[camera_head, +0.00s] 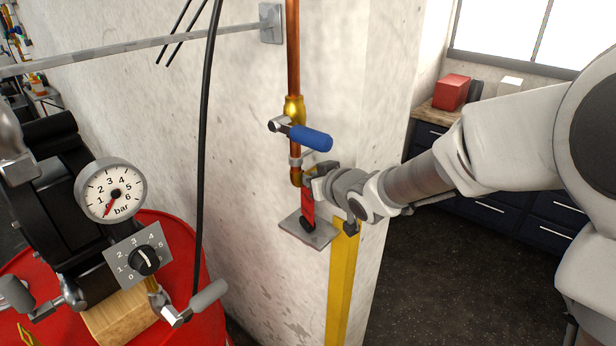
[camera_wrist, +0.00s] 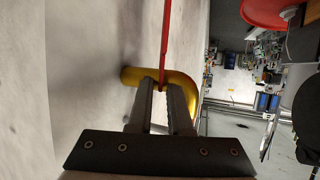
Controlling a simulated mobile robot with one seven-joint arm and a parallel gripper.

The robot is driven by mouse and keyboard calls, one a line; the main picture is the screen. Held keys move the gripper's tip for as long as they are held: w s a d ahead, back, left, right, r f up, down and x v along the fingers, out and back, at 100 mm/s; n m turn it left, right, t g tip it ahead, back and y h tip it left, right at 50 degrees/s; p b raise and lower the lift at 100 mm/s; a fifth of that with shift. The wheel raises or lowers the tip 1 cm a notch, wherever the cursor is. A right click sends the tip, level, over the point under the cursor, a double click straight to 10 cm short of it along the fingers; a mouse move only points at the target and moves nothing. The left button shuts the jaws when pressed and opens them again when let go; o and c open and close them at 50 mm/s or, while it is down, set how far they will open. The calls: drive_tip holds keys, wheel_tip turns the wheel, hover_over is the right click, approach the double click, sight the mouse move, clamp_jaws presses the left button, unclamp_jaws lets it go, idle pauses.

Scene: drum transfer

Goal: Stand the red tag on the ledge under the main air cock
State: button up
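The red tag (camera_head: 308,204) stands upright over the grey ledge (camera_head: 318,238) on the pillar, below the air cock (camera_head: 293,108) with its blue lever (camera_head: 311,138). Its dark foot (camera_head: 307,224) appears at or just above the ledge; I cannot tell whether they touch. My gripper (camera_head: 314,184) reaches in from the right at the tag's upper part. In the wrist view my gripper's fingers (camera_wrist: 162,95) are closed on the tag (camera_wrist: 165,45), seen edge-on. A brass pipe elbow (camera_wrist: 185,82) shows behind the fingers. The ledge cannot be made out there.
The copper pipe (camera_head: 293,50) and its lower elbow (camera_head: 296,178) are close beside my gripper. A yellow strip (camera_head: 342,270) runs down the pillar below the ledge. A red drum (camera_head: 200,320) with a pressure gauge (camera_head: 110,190) and a black hose (camera_head: 205,130) is at left.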

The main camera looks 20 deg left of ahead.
drive_tip(key=shift+o, duration=1)
drive_tip(key=shift+r, duration=0.15)
drive_tip(key=shift+s+d+r, duration=0.1)
drive_tip(key=shift+d+r, duration=0.05)
drive_tip(key=shift+r, duration=0.05)
drive_tip(key=p+v, duration=0.2)
drive_tip(key=v, duration=0.9)
drive_tip(key=shift+s+d, duration=0.2)
drive_tip(key=shift+s, duration=0.05)
drive_tip(key=shift+r, duration=0.1)
